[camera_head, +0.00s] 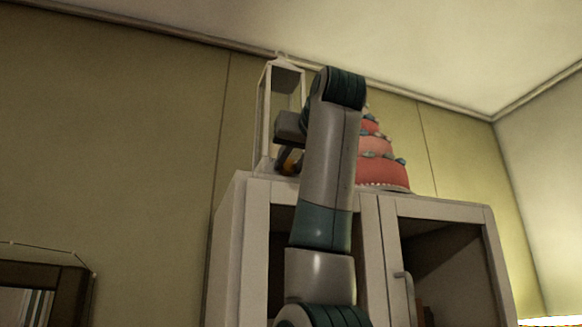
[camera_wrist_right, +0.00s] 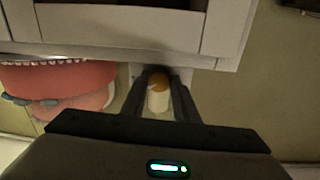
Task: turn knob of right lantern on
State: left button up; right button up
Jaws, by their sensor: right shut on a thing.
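A white lantern (camera_head: 262,125) with open sides stands on top of the white cabinet, to the left of the cake in the head view. My right arm reaches up in front of it, and my right gripper (camera_head: 289,161) is at the lantern's lower part. In the right wrist view my gripper (camera_wrist_right: 161,78) has its two dark fingers on both sides of a small cream-and-orange piece (camera_wrist_right: 158,97) and is shut on it. Whether this piece is the knob or a candle I cannot tell. My arm hides the lantern's right side. Only one lantern shows; my left gripper is out of view.
A tiered pink cake (camera_head: 383,172) stands close to the right of my arm on the cabinet (camera_head: 232,215); it also shows in the right wrist view (camera_wrist_right: 75,80). The cabinet's right door has a handle (camera_head: 405,285). A dark frame (camera_head: 75,285) is at lower left.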

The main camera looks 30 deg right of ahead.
jog(key=shift+r+m+b, duration=0.1)
jog(key=shift+m+b, duration=0.25)
jog(key=shift+m, duration=1.55)
jog(key=o, duration=0.8)
jog(key=shift+s, duration=0.15)
